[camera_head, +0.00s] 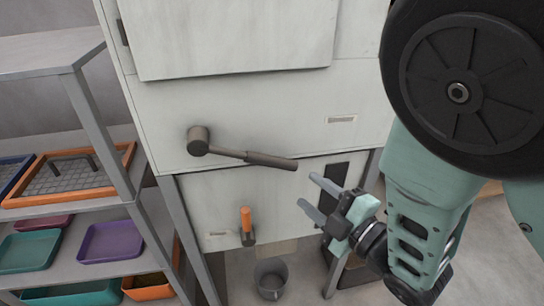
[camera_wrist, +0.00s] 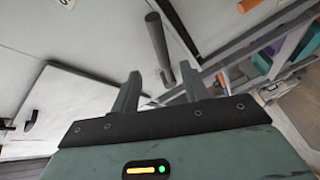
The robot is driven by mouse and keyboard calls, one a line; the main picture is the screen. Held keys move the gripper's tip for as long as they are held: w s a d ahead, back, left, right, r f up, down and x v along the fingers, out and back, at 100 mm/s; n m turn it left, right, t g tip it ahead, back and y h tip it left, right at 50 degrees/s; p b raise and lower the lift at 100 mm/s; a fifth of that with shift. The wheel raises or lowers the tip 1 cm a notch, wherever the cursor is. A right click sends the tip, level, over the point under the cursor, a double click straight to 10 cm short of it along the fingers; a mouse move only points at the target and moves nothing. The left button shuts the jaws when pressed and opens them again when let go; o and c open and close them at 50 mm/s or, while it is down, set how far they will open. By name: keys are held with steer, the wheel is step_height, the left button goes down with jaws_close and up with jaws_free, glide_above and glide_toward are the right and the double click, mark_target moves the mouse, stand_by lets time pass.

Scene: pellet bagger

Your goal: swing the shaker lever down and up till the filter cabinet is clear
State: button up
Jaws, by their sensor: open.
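The shaker lever (camera_head: 270,160) is a dark grey bar with a thicker grip, on a round hub (camera_head: 198,140) on the front of the pale filter cabinet (camera_head: 270,105). It points right and slightly down. My gripper (camera_head: 311,195) is open and empty, just right of and below the grip's free end, apart from it in the head view. In the wrist view, the lever grip (camera_wrist: 157,40) shows beyond the open fingers (camera_wrist: 160,78), its end in line with the gap between them. I cannot tell the exact distance. The inside of the cabinet is hidden.
An orange-handled tool or lever (camera_head: 245,220) is on the lower panel. A grey bucket (camera_head: 271,279) stands below. A shelf rack (camera_head: 105,130) with coloured trays (camera_head: 110,242) is at the left. My arm covers the right side. The space in front of the lever looks clear.

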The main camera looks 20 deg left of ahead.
mark_target(277, 165)
steer(key=p+x, duration=0.3)
steer(key=x, duration=1)
steer(key=shift+w+a+p, duration=0.1)
steer(key=shift+p, duration=0.2)
jaws_close()
